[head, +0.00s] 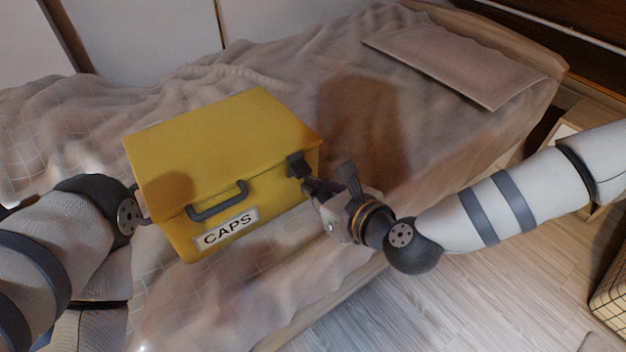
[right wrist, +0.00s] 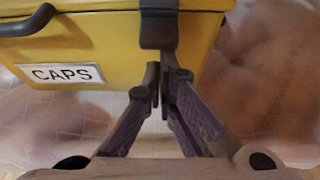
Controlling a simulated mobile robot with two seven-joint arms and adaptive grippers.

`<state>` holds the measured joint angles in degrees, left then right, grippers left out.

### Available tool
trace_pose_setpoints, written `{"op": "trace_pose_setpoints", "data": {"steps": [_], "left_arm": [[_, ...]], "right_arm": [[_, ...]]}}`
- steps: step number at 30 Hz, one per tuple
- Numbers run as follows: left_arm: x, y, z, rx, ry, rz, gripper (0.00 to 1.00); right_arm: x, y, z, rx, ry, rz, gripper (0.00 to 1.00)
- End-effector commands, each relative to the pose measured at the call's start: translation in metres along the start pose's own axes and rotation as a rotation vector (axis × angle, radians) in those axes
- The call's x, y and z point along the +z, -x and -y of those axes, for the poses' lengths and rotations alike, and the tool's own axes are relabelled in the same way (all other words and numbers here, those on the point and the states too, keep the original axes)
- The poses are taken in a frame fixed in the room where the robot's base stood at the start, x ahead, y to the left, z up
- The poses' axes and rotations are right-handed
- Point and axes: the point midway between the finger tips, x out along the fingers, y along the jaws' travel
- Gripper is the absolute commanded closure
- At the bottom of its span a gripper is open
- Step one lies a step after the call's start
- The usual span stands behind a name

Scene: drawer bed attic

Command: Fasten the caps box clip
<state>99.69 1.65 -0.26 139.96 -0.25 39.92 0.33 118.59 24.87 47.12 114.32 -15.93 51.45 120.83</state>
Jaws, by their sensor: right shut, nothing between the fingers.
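The yellow caps box (head: 270,188) stands on the bed with its lid (head: 220,135) down and a "CAPS" label on its front. A dark handle (head: 218,201) is on the front. The dark clip (head: 299,166) is at the front right and also shows at the top of the right wrist view (right wrist: 158,27). My right gripper (head: 308,185) is shut and empty, its fingertips (right wrist: 160,78) just below the clip; contact is unclear. I cannot tell whether the clip is latched. My left arm reaches the box's left side; its fingers are mostly hidden behind my wrist.
The rumpled bed cover (head: 385,135) surrounds the box, with free room to its right. A flat pillow-like panel (head: 455,62) lies at the back right. A pale wall (head: 145,40) is behind. Wooden floor (head: 470,290) and a gridded box (head: 612,290) are at lower right.

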Motion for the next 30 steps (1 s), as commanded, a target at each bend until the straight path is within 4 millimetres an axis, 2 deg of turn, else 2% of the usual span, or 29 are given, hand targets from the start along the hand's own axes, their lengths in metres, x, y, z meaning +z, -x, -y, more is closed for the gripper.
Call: {"op": "trace_pose_setpoints", "data": {"steps": [1,3,7,20,30], "left_arm": [[-0.002,0.012,0.0,0.001,0.0,-0.022,0.6],[-0.001,0.008,0.0,0.001,0.0,-0.014,0.6],[-0.001,0.005,0.0,0.0,0.0,-0.01,0.6],[-0.003,0.017,0.0,0.001,0.0,-0.031,0.6],[-0.003,0.017,0.0,0.002,0.002,-0.032,0.6]], "right_arm": [[0.013,0.003,0.001,-0.003,0.007,-0.023,1.0],[0.003,0.001,0.0,-0.001,0.001,-0.041,1.0],[-0.001,0.0,0.0,0.0,0.0,-0.042,1.0],[0.016,0.007,0.001,-0.002,0.001,-0.037,1.0],[0.017,0.006,0.0,-0.002,0.001,-0.037,1.0]]}}
